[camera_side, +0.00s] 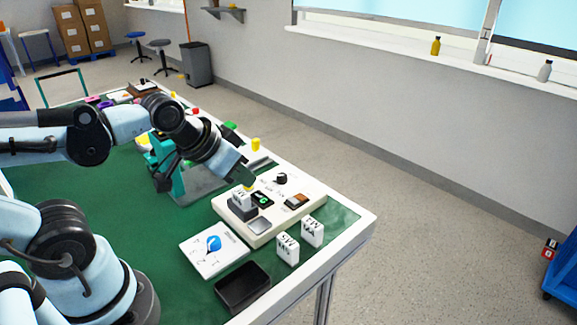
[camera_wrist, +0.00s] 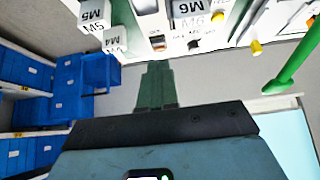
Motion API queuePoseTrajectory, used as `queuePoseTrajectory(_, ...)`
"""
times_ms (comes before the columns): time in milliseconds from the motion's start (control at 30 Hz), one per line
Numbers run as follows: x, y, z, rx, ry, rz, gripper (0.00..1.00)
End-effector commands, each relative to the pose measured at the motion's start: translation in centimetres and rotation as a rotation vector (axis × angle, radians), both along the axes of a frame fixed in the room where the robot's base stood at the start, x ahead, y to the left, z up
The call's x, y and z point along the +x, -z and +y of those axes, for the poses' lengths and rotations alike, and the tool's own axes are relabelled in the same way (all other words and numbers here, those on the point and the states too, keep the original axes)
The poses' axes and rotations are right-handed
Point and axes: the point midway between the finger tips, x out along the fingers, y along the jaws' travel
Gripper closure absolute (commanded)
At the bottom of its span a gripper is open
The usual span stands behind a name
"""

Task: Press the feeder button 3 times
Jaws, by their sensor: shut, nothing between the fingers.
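A cream control panel (camera_side: 268,232) sits on the green table in the side view. It carries a black rotary knob (camera_side: 281,179), a small display (camera_side: 262,200) with a green character, an orange-brown switch (camera_side: 297,201) and a dark feeder block (camera_side: 242,212) with a white block in it. A small yellow spot (camera_side: 249,187), perhaps the feeder button, shows just below my fingertips. My gripper (camera_side: 246,178) is shut and empty, pointing down over the panel's back part. Its shut fingers show in the wrist view (camera_wrist: 156,75). I cannot tell whether the tips touch the yellow spot.
Two white lettered blocks (camera_side: 288,248) stand at the panel's front right. A white card with a blue mark (camera_side: 214,250) and a black tray (camera_side: 243,287) lie in front. A yellow cylinder (camera_side: 256,144) stands behind. The table's right edge is close to the panel.

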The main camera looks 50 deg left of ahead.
Motion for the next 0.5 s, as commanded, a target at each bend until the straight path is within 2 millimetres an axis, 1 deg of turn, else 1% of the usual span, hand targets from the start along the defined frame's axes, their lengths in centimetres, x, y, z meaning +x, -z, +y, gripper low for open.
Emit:
queuePoseTrajectory(167, 1.2, -0.2, 1.3, -0.064, -0.114, -0.024, 1.0)
queuePoseTrajectory(267, 2.7, -0.4, 2.9, -0.146, -0.251, -0.057, 1.0)
queuePoseTrajectory(400, 4.6, -0.5, 5.8, -0.279, -0.466, -0.115, 1.0)
queuePoseTrajectory(500, 5.7, -0.5, 7.8, -0.363, -0.598, -0.155, 1.0)
